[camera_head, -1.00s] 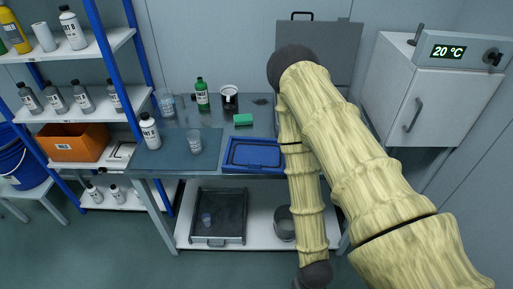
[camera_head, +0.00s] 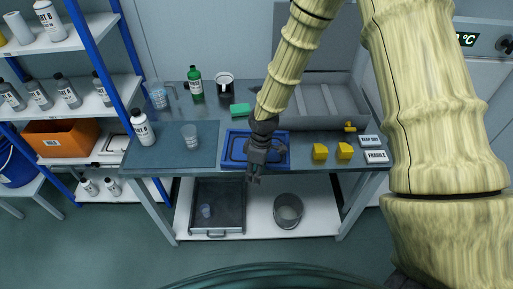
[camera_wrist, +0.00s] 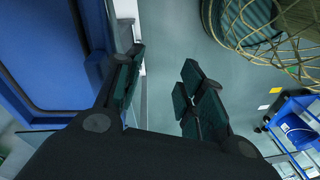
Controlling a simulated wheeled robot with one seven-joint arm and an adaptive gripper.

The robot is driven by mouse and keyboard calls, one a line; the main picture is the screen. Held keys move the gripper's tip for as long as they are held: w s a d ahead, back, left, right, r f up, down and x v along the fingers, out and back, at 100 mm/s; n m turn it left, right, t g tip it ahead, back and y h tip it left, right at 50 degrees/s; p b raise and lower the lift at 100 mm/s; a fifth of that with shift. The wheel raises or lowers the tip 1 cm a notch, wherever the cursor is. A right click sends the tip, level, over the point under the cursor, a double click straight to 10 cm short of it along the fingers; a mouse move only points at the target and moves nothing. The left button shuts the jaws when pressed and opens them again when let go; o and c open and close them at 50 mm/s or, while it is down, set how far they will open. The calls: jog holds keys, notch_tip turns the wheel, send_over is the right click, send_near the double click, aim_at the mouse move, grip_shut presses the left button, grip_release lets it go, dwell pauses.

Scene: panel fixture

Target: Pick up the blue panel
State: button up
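The blue panel (camera_head: 233,149) lies flat on the grey worktable at its front edge, right of the dark mat. It has a raised rim and a recessed middle. My gripper (camera_head: 255,177) hangs in front of the panel's front edge and hides part of its right side. In the wrist view the panel (camera_wrist: 45,55) fills the left side, beside the left finger. My gripper (camera_wrist: 163,88) is open there, with only floor showing between its fingers. I cannot tell whether a finger touches the panel.
Yellow blocks (camera_head: 320,151) and white signs (camera_head: 376,156) lie right of the panel. A grey open case (camera_head: 315,115) stands behind, and a green sponge (camera_head: 240,110) lies behind left. A clear cup (camera_head: 190,136) stands on the mat (camera_head: 175,155). Open floor lies in front.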

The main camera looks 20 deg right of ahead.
jog(key=w+d+r+n+h, duration=0.1)
jog(key=w+d+r+n, duration=0.15)
jog(key=w+r, duration=0.55)
jog(key=shift+t, duration=0.3)
jog(key=shift+s+f+p, duration=0.3)
jog(key=shift+f+p, duration=0.2)
jog(key=shift+f, duration=0.55)
jog(key=shift+s+f+p, duration=0.25)
jog(key=shift+f+p, duration=0.2)
jog(key=shift+f, duration=0.55)
jog(key=shift+s+a+f+p, duration=0.2)
jog(key=shift+f+p, duration=0.35)
jog(key=shift+f, duration=0.15)
jog(key=shift+a+f+p, duration=0.2)
jog(key=shift+f+p, duration=0.45)
jog(key=shift+f, duration=1.3)
jog(key=shift+c, duration=0.3)
grip_shut()
